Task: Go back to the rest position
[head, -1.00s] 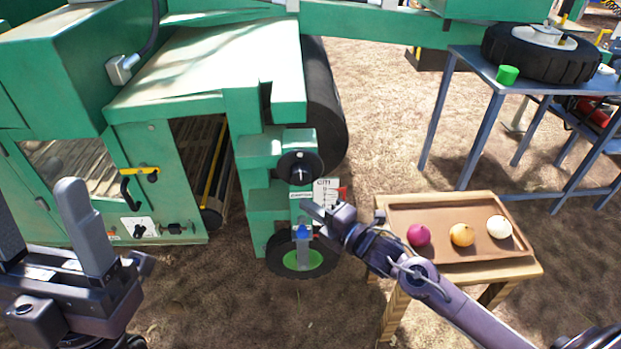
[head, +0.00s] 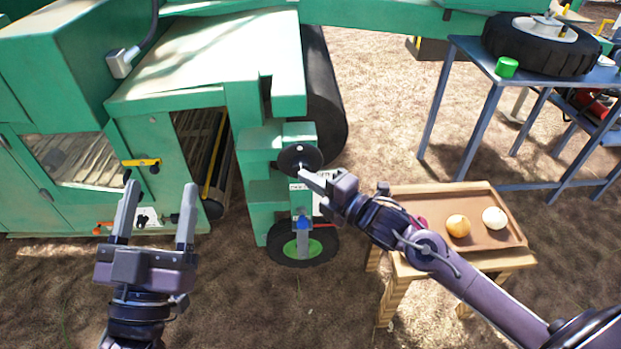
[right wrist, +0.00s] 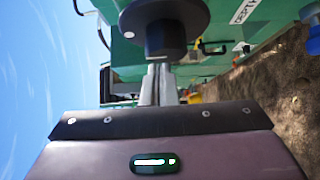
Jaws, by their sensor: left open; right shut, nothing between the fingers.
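My left gripper (head: 158,215) is open and empty in the head view, in front of the green machine's lower panel. Its two fingers point up and stand well apart. My right gripper (head: 303,176) is shut with nothing between its fingers. Its fingertips are at or very near the black round knob (head: 300,158) on the green machine (head: 265,140). In the right wrist view the shut fingers (right wrist: 157,72) point at the dark knob (right wrist: 160,25), which hides their tips. I cannot tell whether they touch it.
A wooden table with a brown tray (head: 480,246) stands at right, holding an orange onion (head: 458,226), a white onion (head: 494,217) and a purple one mostly hidden by my right arm. A small wheel (head: 303,247) is below the knob.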

